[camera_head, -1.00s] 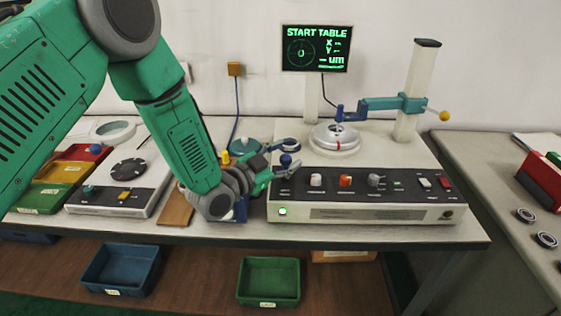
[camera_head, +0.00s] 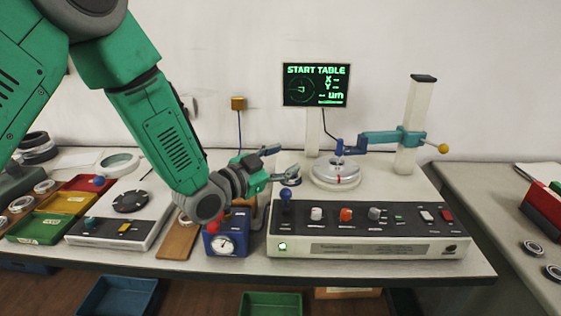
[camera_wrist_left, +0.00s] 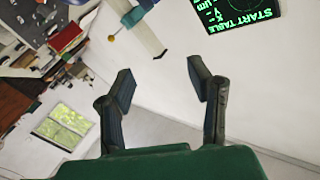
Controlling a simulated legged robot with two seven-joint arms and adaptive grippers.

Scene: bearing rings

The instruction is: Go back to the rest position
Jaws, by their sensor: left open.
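My left gripper (camera_head: 279,164) is open and empty. In the head view it hangs above the left back part of the measuring machine (camera_head: 370,244), pointing right, with its arm coming in from the upper left. In the left wrist view its two fingers (camera_wrist_left: 160,85) are spread apart with only wall and floor behind them. Just below the fingers in the head view is a small dark ring-shaped part (camera_head: 290,182). A blue-knobbed lever (camera_head: 286,200) stands on the machine's panel below the gripper. My right gripper does not show.
A round table (camera_head: 337,174) with a probe arm (camera_head: 380,137) stands right of the gripper, below the screen (camera_head: 316,85). A blue gauge box (camera_head: 226,241) sits under my left wrist. Colored trays (camera_head: 40,227) are at left. Bearing rings (camera_head: 532,248) lie on the right table.

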